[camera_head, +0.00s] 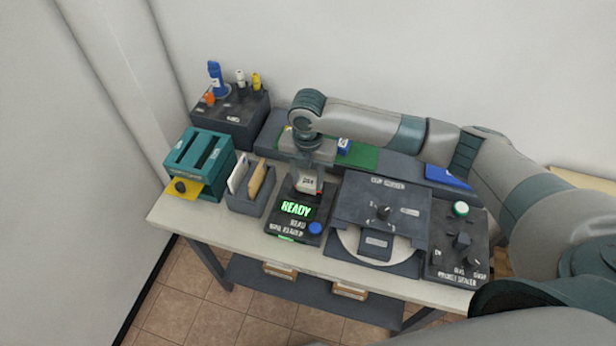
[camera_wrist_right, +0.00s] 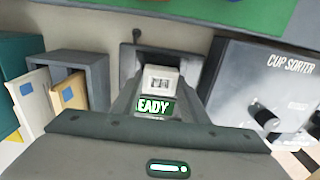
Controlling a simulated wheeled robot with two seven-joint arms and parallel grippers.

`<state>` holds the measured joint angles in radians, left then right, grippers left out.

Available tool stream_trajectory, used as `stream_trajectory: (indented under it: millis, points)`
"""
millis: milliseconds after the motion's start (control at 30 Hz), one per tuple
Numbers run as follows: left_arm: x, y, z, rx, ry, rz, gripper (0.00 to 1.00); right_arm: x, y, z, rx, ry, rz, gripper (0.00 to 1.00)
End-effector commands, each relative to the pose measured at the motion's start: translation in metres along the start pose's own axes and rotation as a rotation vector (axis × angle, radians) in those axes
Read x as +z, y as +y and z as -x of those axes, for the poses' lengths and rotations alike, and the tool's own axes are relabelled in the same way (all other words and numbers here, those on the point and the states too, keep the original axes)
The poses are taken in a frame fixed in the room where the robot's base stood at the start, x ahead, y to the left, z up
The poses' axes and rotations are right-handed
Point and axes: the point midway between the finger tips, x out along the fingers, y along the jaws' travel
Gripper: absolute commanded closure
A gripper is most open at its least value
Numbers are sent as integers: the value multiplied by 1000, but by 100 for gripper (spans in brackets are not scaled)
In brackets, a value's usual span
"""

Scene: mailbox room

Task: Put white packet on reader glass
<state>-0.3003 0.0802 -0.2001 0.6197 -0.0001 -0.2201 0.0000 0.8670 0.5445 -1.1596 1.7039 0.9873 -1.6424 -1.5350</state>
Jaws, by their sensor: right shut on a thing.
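The white packet (camera_head: 309,184) is held between the fingers of my right gripper (camera_head: 308,172), over the back part of the dark reader (camera_head: 294,228). It also shows in the right wrist view (camera_wrist_right: 161,80), with dark print on its face. The reader's screen shows green READY text, and a blue button sits at its front right. The glass is mostly hidden behind the packet and gripper, and I cannot tell whether the packet touches it. My left gripper is not in view.
Left of the reader stand a grey holder (camera_head: 244,202) with envelopes and a teal slotted box (camera_head: 197,160). The cup sorter (camera_head: 409,205) is close on the right, with a packet sealer (camera_head: 457,249) beyond it. A dark box (camera_head: 231,117) with bottles stands at the back left.

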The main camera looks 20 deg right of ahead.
Motion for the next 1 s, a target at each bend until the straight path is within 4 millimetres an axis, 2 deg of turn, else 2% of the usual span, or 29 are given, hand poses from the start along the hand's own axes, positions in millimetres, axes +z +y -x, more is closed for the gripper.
stream_trajectory:
  millis: [1000]
  points:
    - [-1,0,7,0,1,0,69,0,0,1,1,0,1,82]
